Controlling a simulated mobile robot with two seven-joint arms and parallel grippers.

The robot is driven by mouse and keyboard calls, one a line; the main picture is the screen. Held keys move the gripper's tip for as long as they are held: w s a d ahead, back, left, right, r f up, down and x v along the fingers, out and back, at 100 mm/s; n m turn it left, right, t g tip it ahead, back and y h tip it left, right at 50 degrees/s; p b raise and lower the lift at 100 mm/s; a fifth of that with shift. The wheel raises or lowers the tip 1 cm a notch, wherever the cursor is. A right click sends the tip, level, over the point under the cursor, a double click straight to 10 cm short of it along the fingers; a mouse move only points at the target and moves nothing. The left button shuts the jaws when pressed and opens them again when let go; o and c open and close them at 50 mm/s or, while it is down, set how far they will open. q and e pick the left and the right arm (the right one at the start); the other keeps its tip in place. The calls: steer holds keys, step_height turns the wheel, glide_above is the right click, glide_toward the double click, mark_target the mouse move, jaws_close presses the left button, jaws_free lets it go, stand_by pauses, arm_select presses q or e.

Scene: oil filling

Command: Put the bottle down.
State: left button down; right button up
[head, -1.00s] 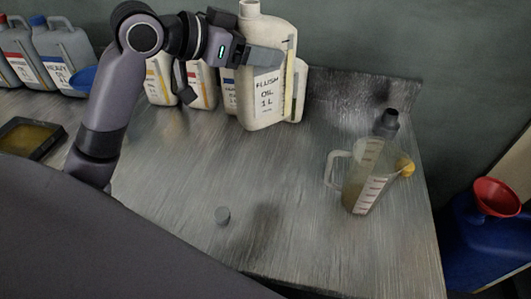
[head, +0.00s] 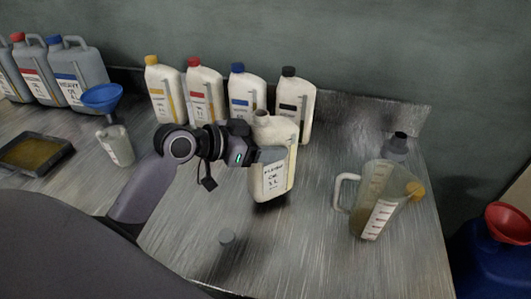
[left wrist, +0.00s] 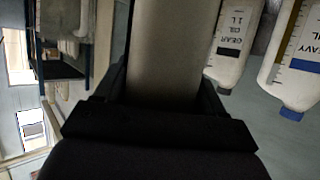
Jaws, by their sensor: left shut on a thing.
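The uncapped white bottle labelled "FLUSH OIL 1 L" (head: 272,178) is upright in the middle of the head view. My left gripper (head: 268,155) is shut on its upper part from the left. A dark shadow shows close under the bottle's base; I cannot tell whether the base touches the metal bench (head: 310,245). In the left wrist view the pale bottle (left wrist: 170,50) fills the space between the fingers. My right gripper is not in view.
Several capped bottles (head: 205,95) stand in a row behind. A measuring jug (head: 375,200) stands at right, a grey bottle (head: 397,148) behind it. A blue funnel (head: 102,97) sits on a small container (head: 115,147) at left. The bench between bottle and jug is clear.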

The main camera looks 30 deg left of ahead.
arm_select(q)
steer(key=shift+f, duration=1.45)
steer(key=shift+c, duration=0.5)
jaws_free()
steer(key=shift+f, duration=0.15)
steer(key=b+v, duration=0.1)
steer(key=v, duration=1.1)
steer(key=shift+r, duration=0.2)
